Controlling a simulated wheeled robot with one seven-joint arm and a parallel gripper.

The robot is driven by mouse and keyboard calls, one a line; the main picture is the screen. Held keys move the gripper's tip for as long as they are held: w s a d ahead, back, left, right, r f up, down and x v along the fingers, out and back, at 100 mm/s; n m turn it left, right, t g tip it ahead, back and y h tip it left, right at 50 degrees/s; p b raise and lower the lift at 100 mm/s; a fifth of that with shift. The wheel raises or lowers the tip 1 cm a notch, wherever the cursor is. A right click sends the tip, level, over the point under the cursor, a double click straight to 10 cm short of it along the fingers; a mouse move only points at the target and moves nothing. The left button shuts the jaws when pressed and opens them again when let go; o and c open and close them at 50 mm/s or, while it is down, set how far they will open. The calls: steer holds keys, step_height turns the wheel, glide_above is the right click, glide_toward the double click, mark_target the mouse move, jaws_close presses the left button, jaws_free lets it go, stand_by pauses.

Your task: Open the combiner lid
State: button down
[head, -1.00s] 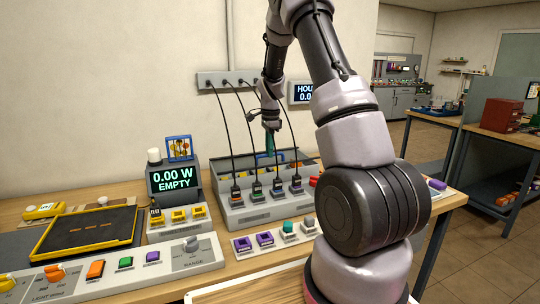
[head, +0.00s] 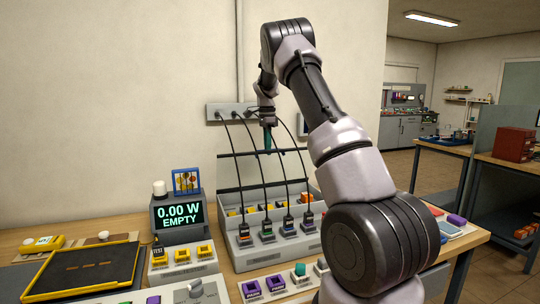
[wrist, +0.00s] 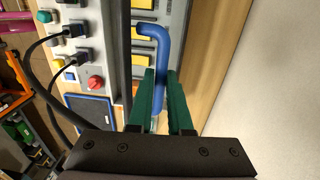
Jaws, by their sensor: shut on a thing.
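The combiner (head: 262,257) is a grey box on the bench with several dark plugs and cables along its front. A dark bar (head: 232,154) now stands level above the box, with another lower down; they look like edges of a raised clear lid. My gripper (head: 267,150) is at the upper bar, well above the box, fingers pointing down. In the wrist view my gripper's green fingers (wrist: 163,85) are shut on a bent blue handle (wrist: 158,38). In the head view the handle is mostly hidden by the fingers.
Black cables (head: 239,170) run from a wall socket strip (head: 215,112) down to the plugs, close to my gripper. A display (head: 179,212) reading 0.00 W EMPTY stands left of the box. A yellow-edged black tray (head: 88,268) lies further left.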

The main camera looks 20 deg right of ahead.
steer(key=w+f, duration=0.1)
steer(key=w, duration=0.9)
steer(key=shift+w, duration=0.1)
steer(key=c, duration=0.8)
jaws_free()
steer(key=shift+c, duration=0.2)
step_height(320, 180, up, 8)
steer(key=shift+w+f, duration=0.2)
steer(key=shift+f, duration=0.05)
steer(key=shift+a, duration=0.1)
steer(key=shift+r, duration=0.1)
